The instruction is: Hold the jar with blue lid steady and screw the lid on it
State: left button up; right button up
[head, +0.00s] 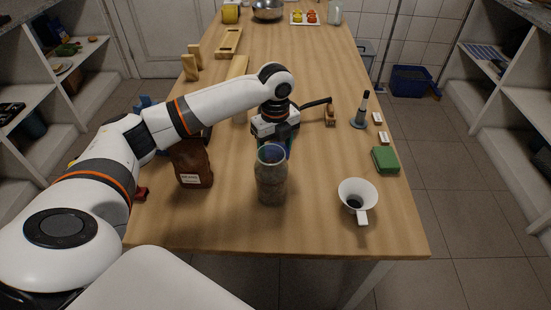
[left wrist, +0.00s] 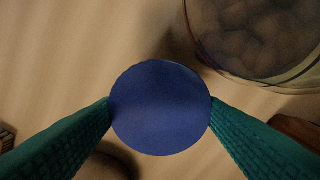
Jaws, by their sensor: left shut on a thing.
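A clear glass jar (head: 271,182) with greyish contents stands upright on the wooden table, its open mouth bare. In the left wrist view the jar (left wrist: 262,38) shows at the upper right, beside and apart from the lid. My left gripper (left wrist: 160,108) has its two green fingers shut on the sides of the round blue lid (left wrist: 158,106). In the head view my left gripper (head: 273,148) points down just behind the jar's mouth, partly hidden by the glass. My right gripper is not in view.
A brown packet (head: 193,163) stands left of the jar under my left arm. A white funnel (head: 356,199) lies to the right, with a green block (head: 385,160) behind it. The table (head: 310,232) is clear between jar and funnel.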

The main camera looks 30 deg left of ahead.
pick_arm(q)
notch_tip(320, 180, up, 12)
jog(key=shift+p, duration=0.35)
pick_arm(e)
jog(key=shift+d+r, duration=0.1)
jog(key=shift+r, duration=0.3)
